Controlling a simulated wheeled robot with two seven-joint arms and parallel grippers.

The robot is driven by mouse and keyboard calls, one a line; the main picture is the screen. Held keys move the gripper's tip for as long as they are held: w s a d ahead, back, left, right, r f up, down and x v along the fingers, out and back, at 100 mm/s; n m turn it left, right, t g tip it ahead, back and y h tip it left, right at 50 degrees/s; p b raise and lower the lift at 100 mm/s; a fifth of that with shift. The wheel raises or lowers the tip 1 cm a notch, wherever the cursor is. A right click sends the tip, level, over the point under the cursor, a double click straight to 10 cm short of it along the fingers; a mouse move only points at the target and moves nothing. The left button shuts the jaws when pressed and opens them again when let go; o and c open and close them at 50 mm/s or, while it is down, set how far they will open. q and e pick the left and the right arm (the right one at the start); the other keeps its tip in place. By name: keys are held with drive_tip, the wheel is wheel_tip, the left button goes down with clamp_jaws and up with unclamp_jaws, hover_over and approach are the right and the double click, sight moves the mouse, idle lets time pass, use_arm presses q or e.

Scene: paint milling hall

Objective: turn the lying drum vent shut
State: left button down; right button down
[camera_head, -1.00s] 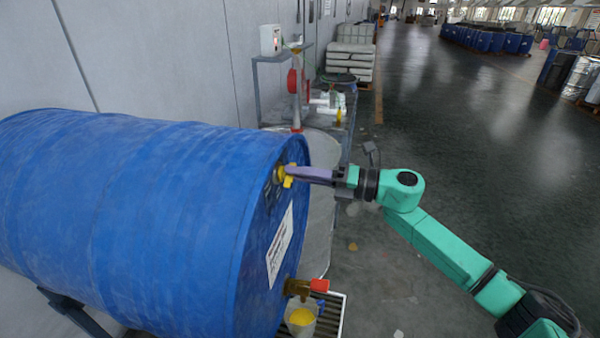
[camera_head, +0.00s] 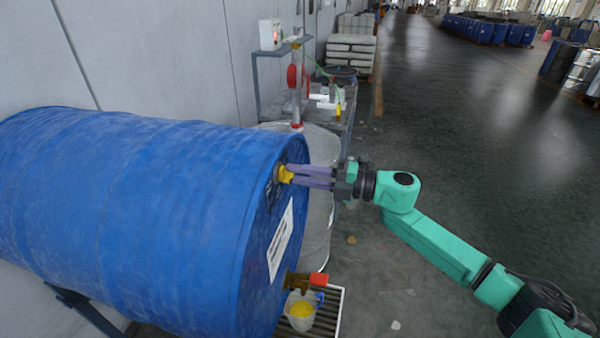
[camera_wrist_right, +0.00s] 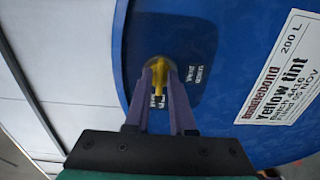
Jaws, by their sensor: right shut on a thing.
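The blue drum (camera_head: 130,215) lies on its side on a stand, its end face turned to the right. The yellow vent (camera_head: 284,175) sits near the top of that end face. My right gripper (camera_head: 290,174) is shut on the vent, its two purple fingers reaching in from the right. In the right wrist view the fingertips (camera_wrist_right: 158,72) hold the yellow vent (camera_wrist_right: 158,66) between them, over a dark label with partly hidden print. The white "Yellow tint" label (camera_wrist_right: 280,75) is on the drum face at right. My left gripper is not in view.
Below, a tap with a red handle (camera_head: 318,280) stands over a cup of yellow paint (camera_head: 301,312) on a grated tray (camera_head: 328,318). A shelf with a red reel (camera_head: 292,77) stands behind the drum. Open floor (camera_head: 450,130) lies to the right.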

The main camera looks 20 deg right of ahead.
idle(0.3)
drive_tip(key=c, duration=0.9)
unclamp_jaws()
drive_tip(key=shift+c, duration=0.2)
drive_tip(key=b+v, duration=0.7)
drive_tip(key=v, duration=0.7)
drive_tip(key=shift+d, duration=0.2)
drive_tip(key=shift+s, duration=0.1)
